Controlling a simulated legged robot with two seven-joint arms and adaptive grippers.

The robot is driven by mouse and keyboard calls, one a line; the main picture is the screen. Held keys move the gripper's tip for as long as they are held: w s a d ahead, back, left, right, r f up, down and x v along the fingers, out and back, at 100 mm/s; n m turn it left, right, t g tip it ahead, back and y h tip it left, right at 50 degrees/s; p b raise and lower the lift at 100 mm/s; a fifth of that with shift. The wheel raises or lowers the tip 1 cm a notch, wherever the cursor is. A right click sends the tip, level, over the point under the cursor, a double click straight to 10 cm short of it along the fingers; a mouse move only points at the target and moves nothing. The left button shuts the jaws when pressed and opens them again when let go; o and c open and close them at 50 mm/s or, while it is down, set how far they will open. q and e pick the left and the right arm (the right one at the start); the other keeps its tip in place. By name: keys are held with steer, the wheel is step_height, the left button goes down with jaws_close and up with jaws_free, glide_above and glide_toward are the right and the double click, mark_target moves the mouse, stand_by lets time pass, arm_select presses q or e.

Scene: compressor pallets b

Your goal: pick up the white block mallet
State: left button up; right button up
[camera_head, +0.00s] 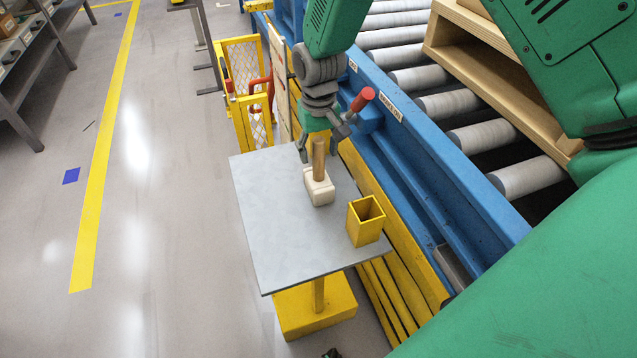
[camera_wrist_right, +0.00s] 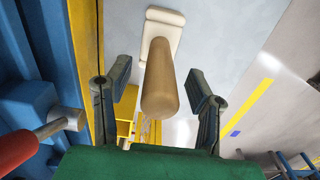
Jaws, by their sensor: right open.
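The white block mallet stands on its white block head (camera_head: 320,188) on the grey table, with its wooden handle (camera_head: 319,160) pointing up. In the right wrist view the wooden handle (camera_wrist_right: 161,85) points toward the camera, and the white head (camera_wrist_right: 160,30) lies beyond it. My right gripper (camera_head: 319,147) is open at the upper part of the handle. In the right wrist view its two fingers (camera_wrist_right: 158,85) are on either side of the handle, with gaps to both sides. My left gripper is not in view.
The small grey table (camera_head: 268,225) has a yellow base. A yellow open-topped square holder (camera_head: 365,228) stands near its right edge. A blue roller conveyor (camera_head: 430,165) runs close on the right, with a red-handled lever (camera_head: 362,99) near my right gripper. Open floor lies left.

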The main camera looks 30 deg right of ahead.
steer(key=shift+a+f, duration=0.15)
steer(key=shift+f, duration=0.05)
steer(key=shift+r, duration=0.1)
steer(key=shift+c, duration=0.4)
steer(key=c, duration=0.6)
jaws_close()
steer(key=shift+d, duration=0.25)
